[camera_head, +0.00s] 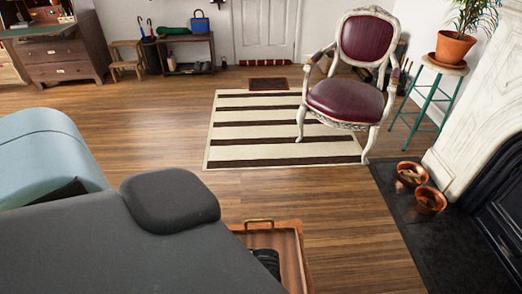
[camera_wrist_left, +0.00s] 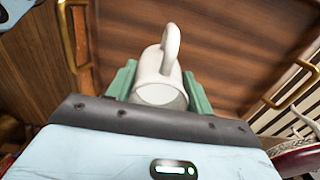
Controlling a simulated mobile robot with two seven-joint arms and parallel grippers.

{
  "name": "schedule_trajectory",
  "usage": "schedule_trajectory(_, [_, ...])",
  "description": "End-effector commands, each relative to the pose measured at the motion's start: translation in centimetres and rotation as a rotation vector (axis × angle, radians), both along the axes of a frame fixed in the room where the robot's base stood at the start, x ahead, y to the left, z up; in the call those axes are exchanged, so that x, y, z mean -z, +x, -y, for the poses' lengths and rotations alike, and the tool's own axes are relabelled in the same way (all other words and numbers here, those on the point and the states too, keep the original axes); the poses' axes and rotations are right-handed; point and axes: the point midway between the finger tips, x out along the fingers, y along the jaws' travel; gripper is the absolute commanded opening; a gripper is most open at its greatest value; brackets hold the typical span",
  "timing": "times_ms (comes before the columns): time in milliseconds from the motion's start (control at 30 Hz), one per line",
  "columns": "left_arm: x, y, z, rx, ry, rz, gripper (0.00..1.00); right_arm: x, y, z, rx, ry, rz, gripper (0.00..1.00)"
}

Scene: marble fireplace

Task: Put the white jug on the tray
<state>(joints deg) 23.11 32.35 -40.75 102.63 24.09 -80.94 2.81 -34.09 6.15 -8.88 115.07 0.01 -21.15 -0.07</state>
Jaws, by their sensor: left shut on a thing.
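The white jug (camera_wrist_left: 158,72) shows in the left wrist view, with its handle upward in the picture and its round opening or base toward the camera. My left gripper (camera_wrist_left: 160,84) is shut on it, a green finger on each side. The brown wooden tray (camera_wrist_left: 235,40), with brass handles at both sides, fills the background behind the jug. I cannot tell whether the jug touches it. In the head view the tray (camera_head: 290,236) shows only in part at bottom centre. My dark grey arm hides the rest, and the jug is hidden there. My right gripper is not in view.
A striped rug (camera_head: 250,130) and a red chair (camera_head: 347,98) stand beyond the tray. Copper pots (camera_head: 430,200) sit on the dark hearth (camera_head: 400,215) at right. A green stool (camera_head: 440,75) holds a potted plant. Wooden floor around the tray is clear.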

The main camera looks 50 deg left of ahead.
Motion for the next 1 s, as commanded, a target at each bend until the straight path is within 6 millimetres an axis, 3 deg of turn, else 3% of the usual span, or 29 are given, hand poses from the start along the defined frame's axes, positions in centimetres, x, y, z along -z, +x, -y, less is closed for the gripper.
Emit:
schedule_trajectory(500, [1.0,6.8,-9.2,-0.005,0.002,0.001,0.18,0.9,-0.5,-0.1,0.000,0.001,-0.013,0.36])
schedule_trajectory(1000, [1.4,8.7,-11.8,-0.005,0.001,0.002,0.18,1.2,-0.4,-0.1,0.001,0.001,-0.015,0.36])
